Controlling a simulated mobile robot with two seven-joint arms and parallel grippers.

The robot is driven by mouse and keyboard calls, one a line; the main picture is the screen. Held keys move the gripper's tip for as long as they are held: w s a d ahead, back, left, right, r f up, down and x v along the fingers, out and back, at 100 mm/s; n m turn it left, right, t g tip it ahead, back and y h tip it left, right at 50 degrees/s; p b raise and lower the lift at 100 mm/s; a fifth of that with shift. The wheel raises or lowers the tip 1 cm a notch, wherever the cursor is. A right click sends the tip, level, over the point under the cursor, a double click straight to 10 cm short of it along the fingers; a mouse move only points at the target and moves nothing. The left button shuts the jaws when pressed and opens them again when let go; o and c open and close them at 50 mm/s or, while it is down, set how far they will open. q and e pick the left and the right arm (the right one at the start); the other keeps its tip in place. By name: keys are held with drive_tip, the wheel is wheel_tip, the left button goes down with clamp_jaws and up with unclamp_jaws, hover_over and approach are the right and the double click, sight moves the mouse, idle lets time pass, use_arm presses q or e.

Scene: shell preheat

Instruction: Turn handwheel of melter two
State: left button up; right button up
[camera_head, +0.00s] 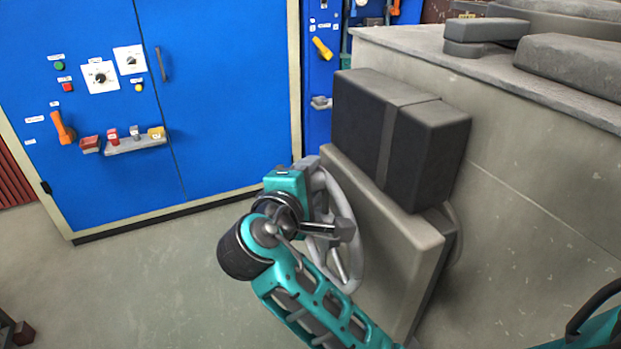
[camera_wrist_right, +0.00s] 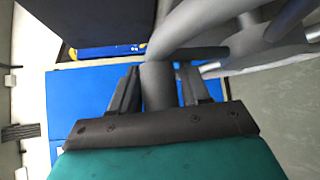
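The grey handwheel (camera_head: 348,270) stands on the side of a pale grey housing, partly hidden behind my right arm. My right gripper (camera_head: 325,230) is at the wheel's near side. In the right wrist view, a grey bar-like part of the wheel, seemingly its handle (camera_wrist_right: 157,86), lies between the two dark fingers of my right gripper (camera_wrist_right: 160,90). A narrow gap shows beside the right-hand finger; contact on the other side is unclear. The fingers look open around the handle. My left gripper is not in view.
The pale housing (camera_head: 375,240) carries a dark block (camera_head: 425,150) above the wheel. A large grey melter body (camera_head: 530,190) fills the right. A blue cabinet (camera_head: 220,90) with switches and an orange lever (camera_head: 62,127) stands behind.

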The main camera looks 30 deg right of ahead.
clamp_jaws()
drive_tip(key=shift+d, duration=0.1)
idle(0.4)
